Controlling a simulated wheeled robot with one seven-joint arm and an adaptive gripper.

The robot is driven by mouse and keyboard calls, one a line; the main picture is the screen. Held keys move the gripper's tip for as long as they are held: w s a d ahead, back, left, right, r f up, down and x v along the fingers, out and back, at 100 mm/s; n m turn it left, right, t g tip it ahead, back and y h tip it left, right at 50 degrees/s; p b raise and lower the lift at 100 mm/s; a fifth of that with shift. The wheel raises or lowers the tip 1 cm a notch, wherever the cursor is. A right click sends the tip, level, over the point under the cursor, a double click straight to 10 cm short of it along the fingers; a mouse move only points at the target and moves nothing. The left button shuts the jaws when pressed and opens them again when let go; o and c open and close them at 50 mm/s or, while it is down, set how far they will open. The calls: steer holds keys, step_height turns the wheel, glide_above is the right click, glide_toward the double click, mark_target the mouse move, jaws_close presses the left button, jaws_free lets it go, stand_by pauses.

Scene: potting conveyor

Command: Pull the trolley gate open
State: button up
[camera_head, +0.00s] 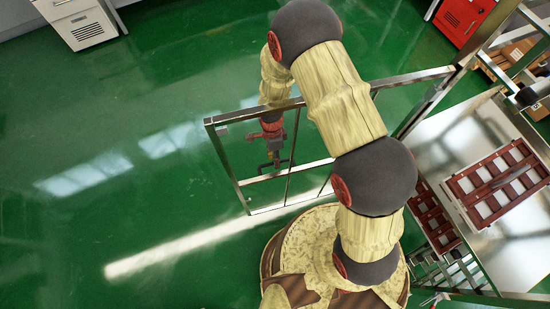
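The trolley gate (216,146) is a metal frame with thin upright bars. It stands swung out to the left from the post of the trolley (507,27), with a clear angle between them. My gripper (277,168) is dark and small, at the gate's left half near its lower rail. It points down, and the bars partly overlap it. I cannot tell whether its fingers touch the gate or are closed on a bar. My arm crosses in front of the gate's right half and hides part of it.
Dark red trays (497,182) sit on the trolley's shelves at the right. A red cabinet (463,20) stands at the top right and a white cabinet (80,20) at the top left. The green floor (100,130) left of the gate is clear.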

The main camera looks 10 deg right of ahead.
steer(key=shift+c, duration=1.4)
steer(key=c, duration=0.4)
jaws_close()
